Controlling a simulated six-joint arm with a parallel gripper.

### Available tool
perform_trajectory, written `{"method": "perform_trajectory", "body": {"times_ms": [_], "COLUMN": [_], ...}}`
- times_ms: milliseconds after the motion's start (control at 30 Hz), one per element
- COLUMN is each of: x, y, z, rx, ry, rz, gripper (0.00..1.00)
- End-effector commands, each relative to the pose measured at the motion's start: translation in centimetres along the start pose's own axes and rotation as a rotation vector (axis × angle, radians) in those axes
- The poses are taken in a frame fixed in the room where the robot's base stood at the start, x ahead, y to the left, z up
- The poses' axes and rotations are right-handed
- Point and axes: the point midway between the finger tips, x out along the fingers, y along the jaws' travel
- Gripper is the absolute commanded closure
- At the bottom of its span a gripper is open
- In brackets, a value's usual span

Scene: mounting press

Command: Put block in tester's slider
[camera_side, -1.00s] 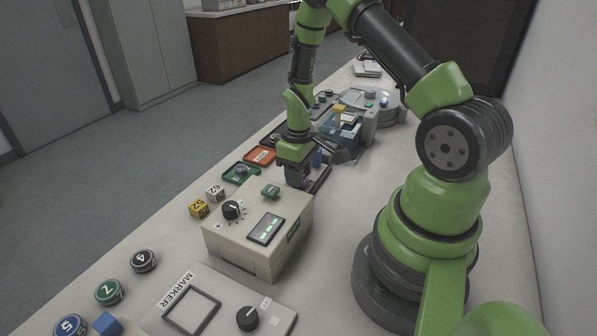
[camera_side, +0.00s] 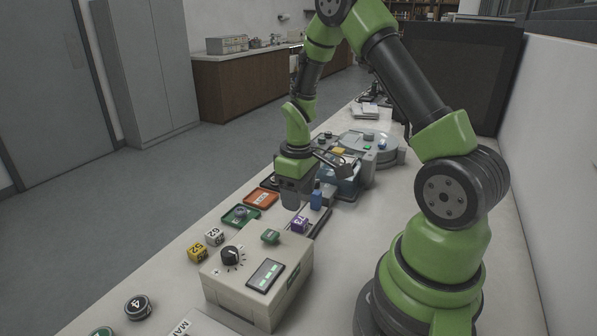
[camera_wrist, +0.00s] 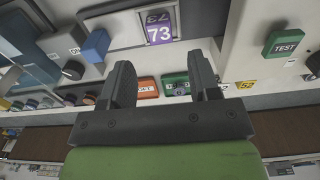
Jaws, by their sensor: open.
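The purple block (camera_side: 300,224), marked 73, sits in the dark-framed slider (camera_side: 322,222) beside the tester (camera_side: 258,280). In the wrist view the block (camera_wrist: 159,27) lies inside the slider's frame, its number facing the camera. The slider's blue handle (camera_side: 316,196) stands upright near the block. My gripper (camera_side: 291,203) is open and empty, raised clear of the block. In the wrist view my gripper's fingers (camera_wrist: 162,80) are wide apart with nothing between them, and the block is beyond them.
The green TEST button (camera_side: 270,236) and a black knob (camera_side: 231,256) are on top of the tester. A yellow block (camera_side: 197,252) and a white block (camera_side: 214,236) stand to its left. Green (camera_side: 240,216) and orange (camera_side: 262,198) trays lie along the bench edge.

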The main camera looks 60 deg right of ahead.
Motion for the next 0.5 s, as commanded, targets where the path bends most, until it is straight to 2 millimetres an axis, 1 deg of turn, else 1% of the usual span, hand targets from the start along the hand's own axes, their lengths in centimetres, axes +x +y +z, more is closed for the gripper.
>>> {"method": "perform_trajectory", "body": {"times_ms": [33, 100, 200, 367, 467, 500], "x": [-1.3, -2.7, -4.3, -5.8, -7.3, -8.3], "y": [0.1, 0.1, 0.1, 0.0, -0.7, -1.3], "z": [-0.1, -0.1, -0.1, 0.0, -0.1, -0.1], "rx": [0.001, 0.0, 0.001, 0.001, 0.014, 0.025], "ry": [0.006, 0.006, 0.004, 0.004, 0.028, 0.049], "rz": [0.003, 0.003, 0.002, 0.002, 0.007, 0.011], "gripper": [0.44, 0.44, 0.44, 0.44, 0.44, 0.44]}}
